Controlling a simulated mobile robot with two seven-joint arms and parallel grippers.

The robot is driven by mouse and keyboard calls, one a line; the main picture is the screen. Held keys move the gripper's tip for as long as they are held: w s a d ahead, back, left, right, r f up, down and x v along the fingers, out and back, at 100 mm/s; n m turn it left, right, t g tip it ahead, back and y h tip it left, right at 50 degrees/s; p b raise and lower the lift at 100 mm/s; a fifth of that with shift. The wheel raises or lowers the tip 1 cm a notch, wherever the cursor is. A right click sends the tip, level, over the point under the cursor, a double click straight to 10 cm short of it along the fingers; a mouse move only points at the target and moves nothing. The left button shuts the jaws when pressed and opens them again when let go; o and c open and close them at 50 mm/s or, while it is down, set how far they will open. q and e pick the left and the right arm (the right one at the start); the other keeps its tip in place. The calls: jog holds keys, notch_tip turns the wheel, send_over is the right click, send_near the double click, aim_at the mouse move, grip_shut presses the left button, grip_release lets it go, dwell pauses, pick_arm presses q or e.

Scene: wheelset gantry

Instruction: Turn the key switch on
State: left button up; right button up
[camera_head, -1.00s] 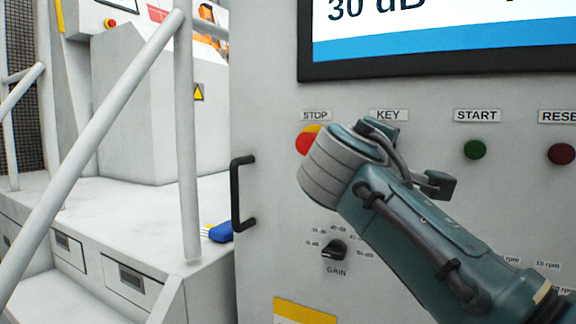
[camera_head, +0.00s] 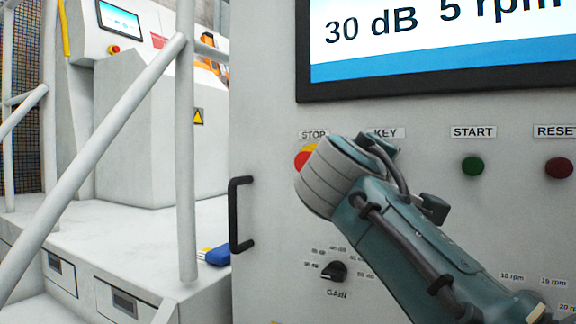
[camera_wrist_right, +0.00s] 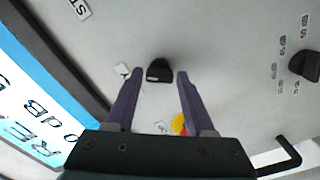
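The key switch, a black knob (camera_wrist_right: 159,71), shows in the right wrist view just beyond and between the fingertips of my right gripper (camera_wrist_right: 154,76). The two purple fingers are spread apart, with nothing held between them. In the head view, my right wrist covers the key switch; the KEY label (camera_head: 386,133) shows just above it. The fingers are hidden there. My left gripper is in neither current view.
The red and yellow STOP button (camera_head: 303,160) is partly hidden by my wrist. The green START button (camera_head: 472,166) and red RESET button (camera_head: 559,168) are to the right. The GAIN knob (camera_head: 333,271) is below. A black handle (camera_head: 236,214) and white railing (camera_head: 186,150) are left.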

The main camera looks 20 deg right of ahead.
jog(key=shift+o, duration=1.2)
jog(key=shift+s, duration=0.1)
jog(key=v, duration=1)
jog(key=shift+b, duration=0.35)
